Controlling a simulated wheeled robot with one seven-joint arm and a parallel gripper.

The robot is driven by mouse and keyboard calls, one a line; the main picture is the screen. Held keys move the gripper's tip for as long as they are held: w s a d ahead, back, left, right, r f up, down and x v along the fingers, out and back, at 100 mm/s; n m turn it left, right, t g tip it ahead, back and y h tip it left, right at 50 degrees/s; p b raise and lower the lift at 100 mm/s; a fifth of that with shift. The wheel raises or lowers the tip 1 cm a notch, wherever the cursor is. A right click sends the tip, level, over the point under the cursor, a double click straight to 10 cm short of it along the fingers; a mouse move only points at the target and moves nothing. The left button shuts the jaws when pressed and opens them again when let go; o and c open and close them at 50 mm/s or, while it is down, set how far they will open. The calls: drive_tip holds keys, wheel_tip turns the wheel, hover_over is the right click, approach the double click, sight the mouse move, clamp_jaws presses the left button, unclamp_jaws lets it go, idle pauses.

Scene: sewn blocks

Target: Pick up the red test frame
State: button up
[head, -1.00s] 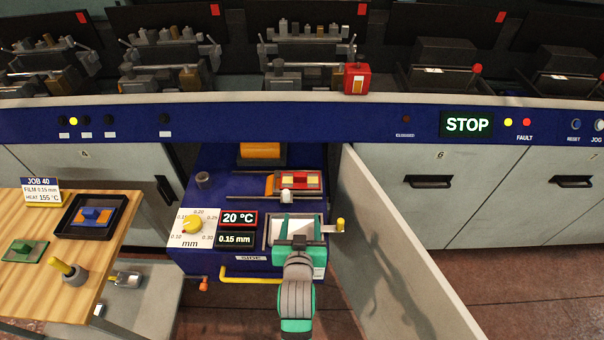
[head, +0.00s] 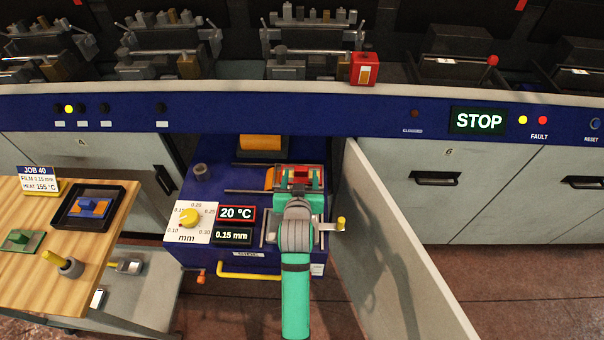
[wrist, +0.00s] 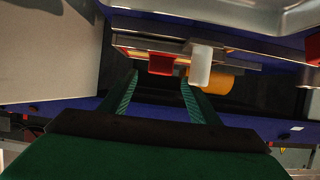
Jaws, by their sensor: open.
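The red test frame (head: 284,172) sits on a carriage on the blue machine drawer, below the orange roller. In the head view my gripper (head: 298,190) is over its near side and hides part of it. In the wrist view a red part (wrist: 161,64), which seems to be this frame, shows just beyond and between the fingertips. My gripper (wrist: 158,77) is open, with nothing between its fingers. Whether a finger touches the frame I cannot tell.
An open grey door (head: 395,230) stands right of the drawer. A red box (head: 364,68) sits on the ledge above. A wooden table (head: 60,270) is at left.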

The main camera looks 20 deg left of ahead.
sight(302, 168)
drive_tip(key=x, duration=0.5)
drive_tip(key=shift+a, duration=0.15)
drive_tip(key=shift+w, duration=0.25)
drive_tip(key=c, duration=1.2)
drive_tip(key=shift+c, duration=0.2)
